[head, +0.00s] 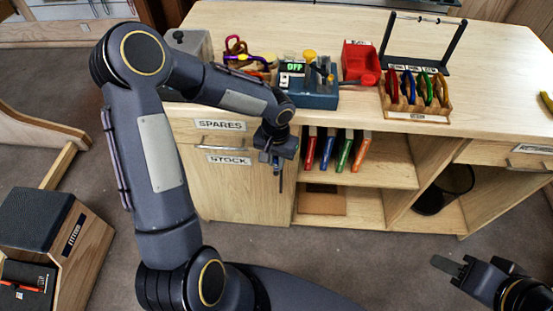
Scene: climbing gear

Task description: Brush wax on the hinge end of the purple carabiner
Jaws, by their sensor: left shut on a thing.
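My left gripper (279,160) is in front of the counter's front edge, below the countertop, pointing down. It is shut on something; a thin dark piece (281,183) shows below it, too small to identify. A blue device (311,91) with a small display and a yellow knob stands on the counter, right of the carabiner. My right gripper (452,267) is low at the right, away from the counter; its jaw opening is unclear. I cannot make out a brush or wax.
A red bin (360,64) stands right of the blue device. A wooden rack (417,114) holds several coloured carabiners, with a dark frame (423,45) behind it. The right part of the countertop (497,90) is mostly clear.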

